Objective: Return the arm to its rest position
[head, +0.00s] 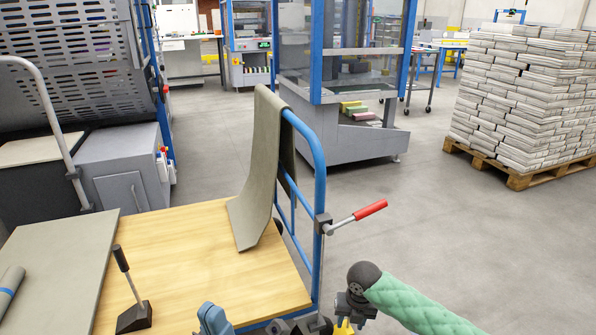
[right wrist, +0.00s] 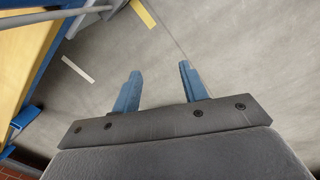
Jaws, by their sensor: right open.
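My right arm, with a green quilted sleeve (head: 420,302) and a dark joint (head: 363,279), comes in at the lower right of the head view. My right gripper (right wrist: 158,90) is open in the right wrist view. Its two blue fingers are apart, with bare floor showing between them and nothing held. In the head view, a blue part (head: 213,319) shows at the bottom edge in front of the wooden platform. The rest of it is cut off by the frame. I do not make out my left gripper.
A cart with a wooden platform (head: 190,240) and blue rail (head: 318,170) stands close by. A grey-green sheet (head: 262,160) hangs over the rail; a red-handled lever (head: 370,210) sticks out rightward. Newspaper stacks (head: 520,90) sit on a pallet (head: 520,180). Floor (head: 480,240) is clear right of the cart.

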